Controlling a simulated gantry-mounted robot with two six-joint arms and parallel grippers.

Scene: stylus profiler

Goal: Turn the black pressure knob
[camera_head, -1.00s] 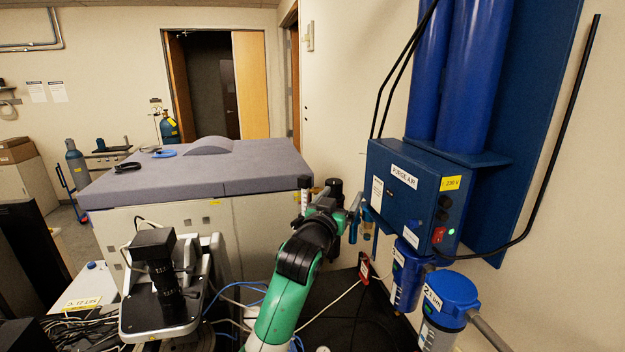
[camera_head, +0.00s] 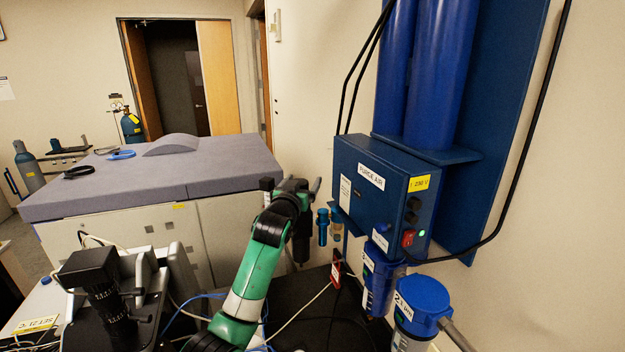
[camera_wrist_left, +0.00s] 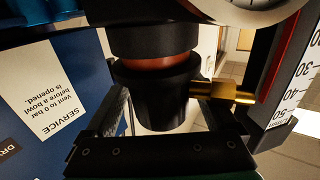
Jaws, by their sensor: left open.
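In the left wrist view the black pressure knob (camera_wrist_left: 162,88) is a tapered black cylinder with an orange-red ring above it. My left gripper (camera_wrist_left: 165,108) is open, with one finger on each side of the knob. I cannot tell whether either finger touches it. A brass fitting (camera_wrist_left: 222,91) sticks out to the right by the knob. In the head view my green left arm (camera_head: 252,280) reaches up, its dark gripper (camera_head: 300,235) left of the blue purge air box. The knob cannot be made out clearly there. My right gripper is not in view.
The purge air box (camera_head: 375,195) hangs on the wall, with blue filter housings (camera_head: 420,292) below it. A black hose (camera_head: 520,185) runs down at the right. A dark camera instrument (camera_head: 90,280) stands at lower left. A grey-topped bench (camera_head: 150,185) lies behind.

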